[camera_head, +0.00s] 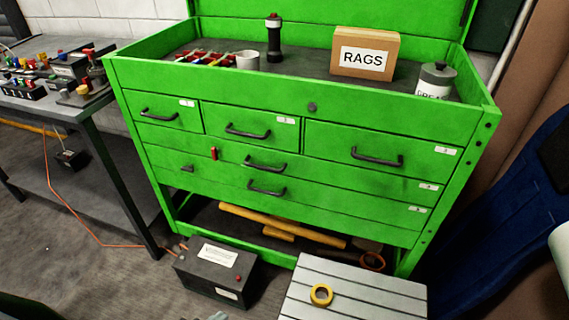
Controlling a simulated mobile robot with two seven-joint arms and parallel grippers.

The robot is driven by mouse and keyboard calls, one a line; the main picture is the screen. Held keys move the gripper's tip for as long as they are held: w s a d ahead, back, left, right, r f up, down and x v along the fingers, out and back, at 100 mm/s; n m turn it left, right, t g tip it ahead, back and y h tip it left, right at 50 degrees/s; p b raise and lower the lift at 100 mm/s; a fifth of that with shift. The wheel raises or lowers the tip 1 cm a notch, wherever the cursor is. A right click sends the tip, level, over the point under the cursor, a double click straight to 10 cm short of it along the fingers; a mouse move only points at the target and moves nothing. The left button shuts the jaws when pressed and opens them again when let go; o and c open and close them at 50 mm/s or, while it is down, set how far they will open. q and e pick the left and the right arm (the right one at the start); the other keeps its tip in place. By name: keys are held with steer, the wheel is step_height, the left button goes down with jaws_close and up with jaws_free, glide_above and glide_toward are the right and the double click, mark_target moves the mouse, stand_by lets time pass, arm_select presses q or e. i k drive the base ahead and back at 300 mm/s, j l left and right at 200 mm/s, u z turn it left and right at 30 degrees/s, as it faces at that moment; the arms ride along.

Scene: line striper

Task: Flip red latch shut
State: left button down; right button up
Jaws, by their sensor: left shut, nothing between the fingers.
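The red latch (214,153) is a small lever on the front of the green tool chest (230,90), near the left end of the wide drawer below the top row. It stands roughly upright. A small dark grey fitting (187,168) sits to its left and a little lower. Only a small grey tip of my left gripper (218,316) shows at the bottom edge. It is shut and empty, well below the latch and apart from it. My right gripper is not in view.
A black box (215,270) and a grey slatted platform (350,293) with a yellow tape roll (321,295) stand in front of the chest. A workbench (100,105) is at the left. An orange cable (75,213) crosses the floor. Space before the latch is clear.

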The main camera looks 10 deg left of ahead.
mark_target(215, 151)
steer(key=j+z, duration=0.1)
steer(key=j, duration=0.35)
steer(key=k+j, duration=0.1)
steer(key=j, duration=0.35)
steer(key=j+z, duration=0.1)
steer(key=j, duration=0.3)
steer(key=i+j+z, duration=0.1)
steer(key=j, duration=0.3)
steer(key=i+j+z, duration=0.1)
steer(key=i+j, duration=0.2)
steer(key=j, duration=0.15)
steer(key=i+j+z, duration=0.15)
steer(key=i+j, duration=0.15)
steer(key=j, duration=0.15)
